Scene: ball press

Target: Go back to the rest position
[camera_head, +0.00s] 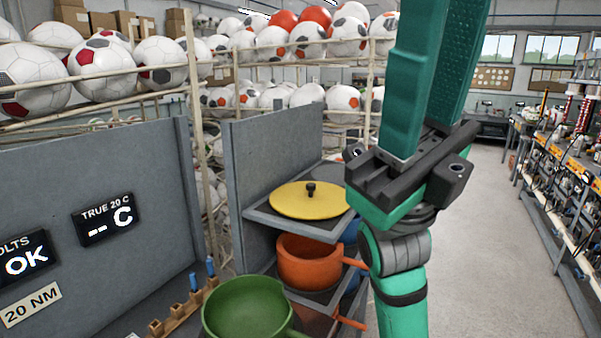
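My gripper (440,25) is raised in the right half of the view, its two long teal fingers pointing up and out of the top of the picture. The fingertips are cut off. The fingers overlap from this angle, so the gap between them cannot be judged. No object shows between the visible parts of the fingers. The black finger mount and my teal wrist stand in front of the right side of the pot shelf.
A grey shelf (262,217) holds a yellow lid (300,203) and an orange pot (305,262). A green pot (245,312) stands in front. A grey panel (60,110) with displays is at left. Ball racks (190,100) stand behind. The floor (490,250) at right is clear.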

